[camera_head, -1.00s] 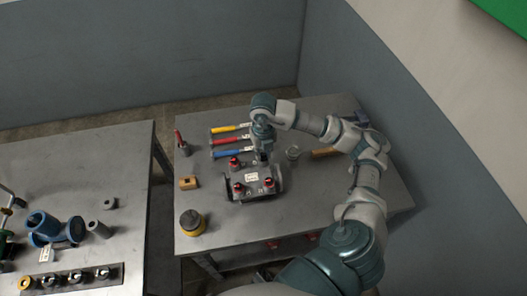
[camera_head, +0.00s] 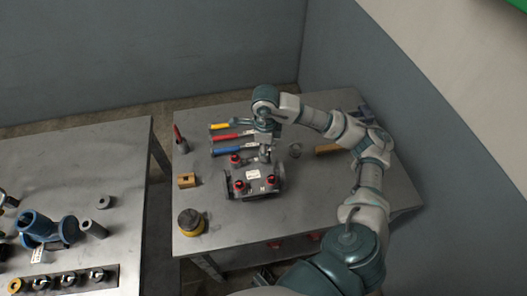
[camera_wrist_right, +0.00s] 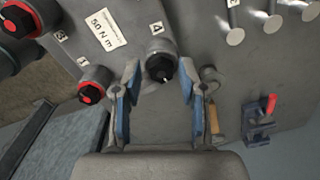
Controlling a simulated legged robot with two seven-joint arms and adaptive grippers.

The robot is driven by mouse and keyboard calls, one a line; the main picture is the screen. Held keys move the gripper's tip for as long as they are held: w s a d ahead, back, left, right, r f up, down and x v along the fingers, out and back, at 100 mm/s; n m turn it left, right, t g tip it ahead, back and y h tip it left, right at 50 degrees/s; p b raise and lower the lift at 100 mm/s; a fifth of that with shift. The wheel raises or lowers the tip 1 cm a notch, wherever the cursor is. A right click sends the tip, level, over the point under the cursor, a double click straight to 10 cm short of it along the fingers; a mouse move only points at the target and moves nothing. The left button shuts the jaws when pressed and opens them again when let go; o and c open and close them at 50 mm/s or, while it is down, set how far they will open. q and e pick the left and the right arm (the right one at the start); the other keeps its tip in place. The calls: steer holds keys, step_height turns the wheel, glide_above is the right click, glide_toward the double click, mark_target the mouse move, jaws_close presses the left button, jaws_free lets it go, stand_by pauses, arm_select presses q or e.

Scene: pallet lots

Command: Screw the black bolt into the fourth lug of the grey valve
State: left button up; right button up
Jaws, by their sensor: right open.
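The grey valve (camera_head: 240,193) lies on the right-hand table, with a white label and red-ringed bolts on several lugs. In the right wrist view the valve's body (camera_wrist_right: 125,12) shows the label "50 N m" and lug numbers. The black bolt (camera_wrist_right: 160,68) stands in the lug marked 4, with no red ring visible around its head. My right gripper (camera_wrist_right: 160,80) is open, with its blue-padded fingers on either side of the bolt head and a gap on each side. In the head view my right gripper (camera_head: 265,154) is over the valve's far right corner. My left gripper is out of view.
A vice (camera_head: 368,115) stands at the far right. A blue valve (camera_head: 45,230) sits on the left-hand table.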

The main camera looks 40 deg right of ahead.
steer(key=n+b, duration=0.1)
steer(key=n, duration=0.3)
steer(key=shift+f, duration=0.2)
steer(key=n+b, duration=0.1)
steer(key=n, duration=0.3)
steer(key=shift+b, duration=0.35)
steer(key=n+b, duration=0.1)
steer(key=n, duration=0.2)
steer(key=shift+r+n, duration=0.2)
steer(key=shift+n, duration=0.4)
jaws_close()
steer(key=shift+o, duration=0.8)
jaws_free()
steer(key=shift+s, duration=0.15)
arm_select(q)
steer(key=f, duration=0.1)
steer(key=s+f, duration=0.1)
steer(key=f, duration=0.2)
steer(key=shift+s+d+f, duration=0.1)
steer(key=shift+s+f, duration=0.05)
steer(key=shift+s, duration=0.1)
